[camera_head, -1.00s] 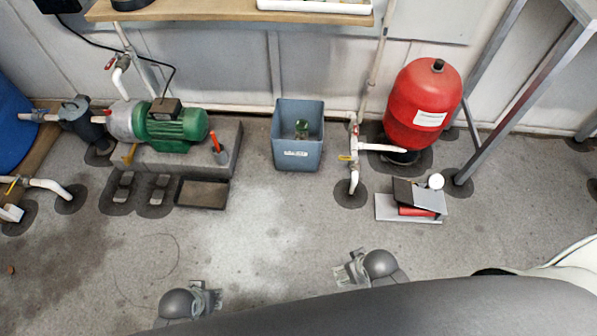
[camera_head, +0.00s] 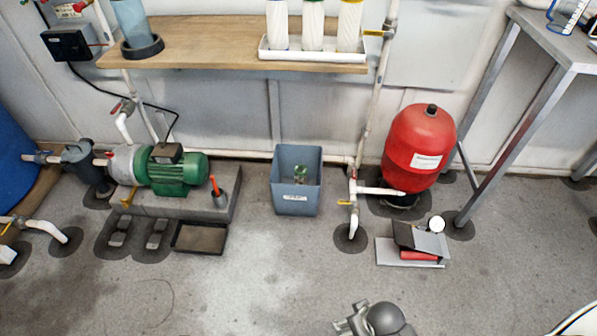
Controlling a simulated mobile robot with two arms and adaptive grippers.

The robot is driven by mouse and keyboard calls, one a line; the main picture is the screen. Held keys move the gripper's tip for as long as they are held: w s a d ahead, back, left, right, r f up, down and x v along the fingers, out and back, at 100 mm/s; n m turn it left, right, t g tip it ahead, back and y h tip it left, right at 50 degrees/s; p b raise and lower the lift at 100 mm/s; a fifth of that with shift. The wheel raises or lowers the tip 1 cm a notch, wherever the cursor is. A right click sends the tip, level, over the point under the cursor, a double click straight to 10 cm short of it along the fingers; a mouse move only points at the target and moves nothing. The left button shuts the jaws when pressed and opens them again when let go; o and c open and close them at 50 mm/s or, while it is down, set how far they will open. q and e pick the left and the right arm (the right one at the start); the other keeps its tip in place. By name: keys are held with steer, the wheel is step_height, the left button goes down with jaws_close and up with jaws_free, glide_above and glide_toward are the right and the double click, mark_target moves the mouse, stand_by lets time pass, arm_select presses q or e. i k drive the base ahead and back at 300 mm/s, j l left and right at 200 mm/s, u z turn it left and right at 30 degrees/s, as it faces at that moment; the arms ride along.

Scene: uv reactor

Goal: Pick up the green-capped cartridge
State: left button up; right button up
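Three white cylindrical cartridges stand upright in a white tray (camera_head: 310,54) on the wooden shelf at the top. My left gripper is out of view.
The wooden shelf (camera_head: 210,40) also holds a blue cylinder (camera_head: 131,22) in a dark ring. Below stand a green pump (camera_head: 178,172), a red tank (camera_head: 420,145) and white pipes. A metal table (camera_head: 570,50) is at right. The floor in front is mostly clear.

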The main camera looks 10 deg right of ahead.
mark_target(312, 10)
steer(key=i+l+u, duration=0.15)
steer(key=l+u, duration=0.2)
steer(key=l, duration=0.2)
steer(key=l+u, duration=0.4)
steer(key=l, duration=0.2)
steer(key=l+u, duration=0.35)
steer(key=l, duration=0.3)
steer(key=i, duration=0.05)
